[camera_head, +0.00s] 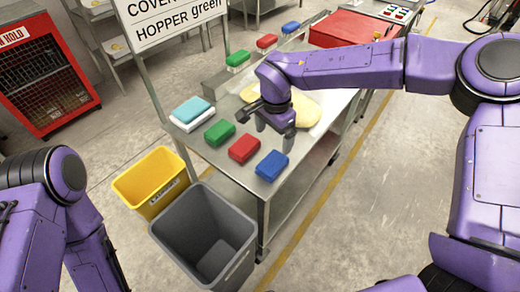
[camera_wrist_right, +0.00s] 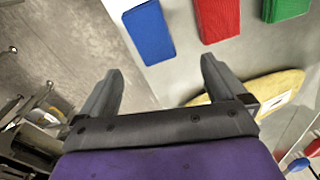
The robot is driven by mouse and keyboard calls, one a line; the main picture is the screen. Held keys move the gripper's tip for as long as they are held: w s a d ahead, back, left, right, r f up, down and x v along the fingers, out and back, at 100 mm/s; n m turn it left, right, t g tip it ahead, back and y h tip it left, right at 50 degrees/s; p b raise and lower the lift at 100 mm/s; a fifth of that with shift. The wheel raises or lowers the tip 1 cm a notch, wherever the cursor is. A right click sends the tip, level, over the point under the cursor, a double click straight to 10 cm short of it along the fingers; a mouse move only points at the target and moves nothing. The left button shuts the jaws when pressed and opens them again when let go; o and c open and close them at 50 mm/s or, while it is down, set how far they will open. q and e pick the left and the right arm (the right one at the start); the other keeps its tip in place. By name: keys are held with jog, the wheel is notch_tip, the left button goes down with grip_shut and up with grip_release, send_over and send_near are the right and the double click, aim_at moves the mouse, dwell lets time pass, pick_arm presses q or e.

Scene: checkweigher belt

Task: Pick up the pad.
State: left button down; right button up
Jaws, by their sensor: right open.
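A tan, flat, rounded piece (camera_head: 308,107) lies on the metal table under my right gripper in the head view. It also shows in the right wrist view (camera_wrist_right: 283,86), with a white label, partly hidden by a finger. A teal block (camera_head: 193,108) lies on a white one at the table's left edge. I cannot tell which is the pad. My right gripper (camera_head: 275,127) is open and empty above the table; in the right wrist view its fingers (camera_wrist_right: 162,85) are wide apart. My left gripper is out of view.
Green (camera_head: 219,132), red (camera_head: 244,148) and blue (camera_head: 271,165) blocks line the table's near side. Several similar blocks stand farther back near a red case (camera_head: 352,29). Yellow (camera_head: 150,181) and grey (camera_head: 205,238) bins stand on the floor; a sign (camera_head: 170,18) rises behind.

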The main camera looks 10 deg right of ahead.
aim_at(274, 161)
jog(key=shift+s+f+n, duration=0.9)
jog(key=shift+f+n, duration=0.15)
jog(key=shift+n, duration=0.05)
jog(key=f, duration=0.2)
jog(key=f+p, duration=0.1)
jog(key=f, duration=0.4)
jog(key=shift+w+d+f+p, duration=0.1)
jog(key=shift+w+f+p, duration=0.25)
jog(key=shift+w+f, duration=0.05)
jog(key=shift+f, duration=0.35)
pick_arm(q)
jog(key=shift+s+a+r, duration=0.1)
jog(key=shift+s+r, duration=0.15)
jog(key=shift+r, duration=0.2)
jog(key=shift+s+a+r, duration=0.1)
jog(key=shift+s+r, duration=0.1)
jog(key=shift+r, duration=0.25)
pick_arm(e)
jog(key=c, duration=1.1)
